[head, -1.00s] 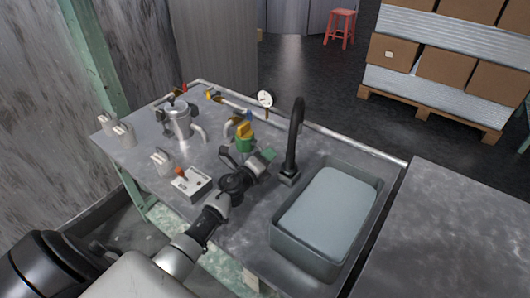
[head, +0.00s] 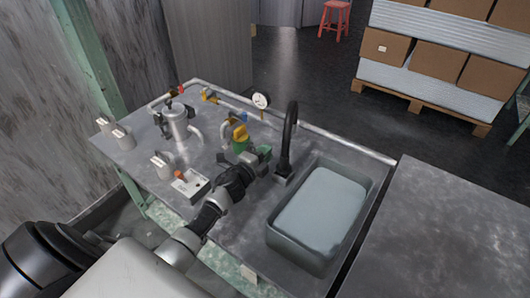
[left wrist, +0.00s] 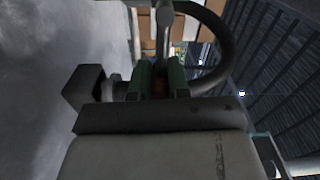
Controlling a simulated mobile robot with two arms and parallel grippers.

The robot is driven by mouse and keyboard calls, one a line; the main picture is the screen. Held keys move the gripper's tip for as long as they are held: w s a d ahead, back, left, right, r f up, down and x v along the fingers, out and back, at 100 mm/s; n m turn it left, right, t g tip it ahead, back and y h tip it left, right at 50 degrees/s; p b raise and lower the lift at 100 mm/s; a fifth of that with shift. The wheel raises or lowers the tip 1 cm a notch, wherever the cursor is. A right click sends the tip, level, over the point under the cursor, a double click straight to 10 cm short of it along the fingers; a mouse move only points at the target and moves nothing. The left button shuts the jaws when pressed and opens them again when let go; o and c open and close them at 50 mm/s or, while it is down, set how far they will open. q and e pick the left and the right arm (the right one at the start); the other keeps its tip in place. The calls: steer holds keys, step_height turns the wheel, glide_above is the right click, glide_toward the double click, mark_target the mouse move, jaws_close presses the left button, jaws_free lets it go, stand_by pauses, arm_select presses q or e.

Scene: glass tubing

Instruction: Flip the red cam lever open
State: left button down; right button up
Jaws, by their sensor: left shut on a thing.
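My left gripper (head: 262,154) is low over the bench, beside the black gooseneck faucet (head: 289,135) and just right of a green and yellow fitting (head: 241,141). In the left wrist view its green fingers (left wrist: 160,76) are close together with a small dark red patch (left wrist: 160,86) between them. This appears to be the red cam lever, gripped by the fingers; most of it is hidden. How far the lever is turned cannot be seen. My right gripper is not in view.
A grey sink basin (head: 276,232) is right of the faucet. A gauge (head: 261,101) is on the back pipe. The bench front between box and basin is partly clear.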

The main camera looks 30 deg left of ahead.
arm_select(q)
steer(key=shift+a+r, duration=0.1)
steer(key=c, duration=1.1)
jaws_free()
steer(key=shift+s, duration=0.15)
steer(key=s, duration=1)
steer(key=shift+s+a, duration=0.25)
steer(key=shift+a, duration=0.15)
